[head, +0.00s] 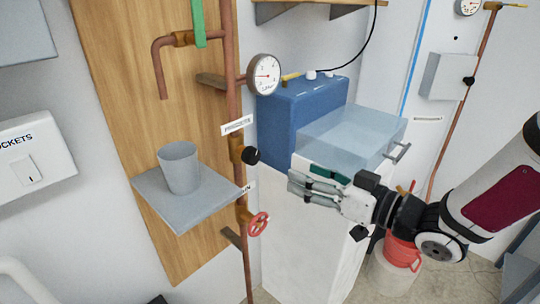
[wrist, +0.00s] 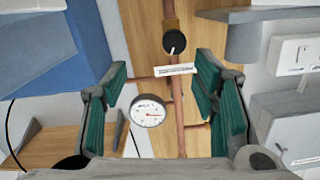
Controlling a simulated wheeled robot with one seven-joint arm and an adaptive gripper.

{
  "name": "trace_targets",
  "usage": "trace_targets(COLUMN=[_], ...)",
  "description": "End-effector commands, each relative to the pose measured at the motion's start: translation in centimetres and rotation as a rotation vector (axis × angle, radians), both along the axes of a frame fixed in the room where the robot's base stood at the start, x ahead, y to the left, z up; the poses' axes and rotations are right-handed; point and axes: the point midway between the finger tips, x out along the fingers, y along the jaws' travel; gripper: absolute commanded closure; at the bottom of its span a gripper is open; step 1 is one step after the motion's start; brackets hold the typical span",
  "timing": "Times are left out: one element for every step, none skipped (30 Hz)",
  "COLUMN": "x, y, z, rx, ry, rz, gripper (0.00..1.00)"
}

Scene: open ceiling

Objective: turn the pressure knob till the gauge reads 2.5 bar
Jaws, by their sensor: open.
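The black pressure knob (head: 251,156) sits on a brass fitting of the copper pipe, under a small white label (head: 237,125). It also shows near the top of the wrist view (wrist: 174,42). The round white gauge (head: 264,75) is on a side branch above the label; it also shows in the wrist view (wrist: 149,110). Its red needle shows, but the figures are too small to read. My gripper (head: 302,185) is open and empty, to the right of and a little below the knob in the head view. In the wrist view the knob lies beyond the gap between the fingers (wrist: 161,75).
A red handwheel (head: 258,224) is lower on the pipe. A grey cup (head: 179,167) stands on a shelf (head: 200,212) left of the pipe. A blue box (head: 292,108) and a clear-lidded case (head: 352,133) stand behind my gripper. A green lever (head: 198,20) is above.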

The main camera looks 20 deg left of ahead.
Motion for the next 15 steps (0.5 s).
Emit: trace_targets(x=[-0.3,-0.6,-0.8,-0.9,-0.9,-1.0,-0.9,-0.9,-0.7,-0.6,-0.5,-0.3,-0.1,0.1,0.4], y=[0.4,0.5,0.7,0.8,0.9,1.2,1.4,1.7,2.1,2.5,3.0,3.7,4.2,4.7,5.5], z=[-0.3,-0.3,-0.2,-0.1,-0.1,0.0,0.0,0.0,0.0,0.0,0.0,0.0,0.0,0.0,0.0], rx=[0.036,0.052,0.069,0.077,0.083,0.087,0.087,0.088,0.087,0.087,0.088,0.087,0.086,0.087,0.087], ry=[0.008,0.011,0.014,0.016,0.016,0.016,0.016,0.016,0.015,0.015,0.014,0.015,0.015,0.014,0.015], rz=[0.027,0.038,0.051,0.056,0.061,0.065,0.066,0.067,0.067,0.067,0.068,0.068,0.067,0.068,0.066], gripper=[0.46,0.46,0.46,0.46,0.46,0.46,0.46,0.46,0.46,0.46,0.46,0.46,0.46,0.46,0.46])
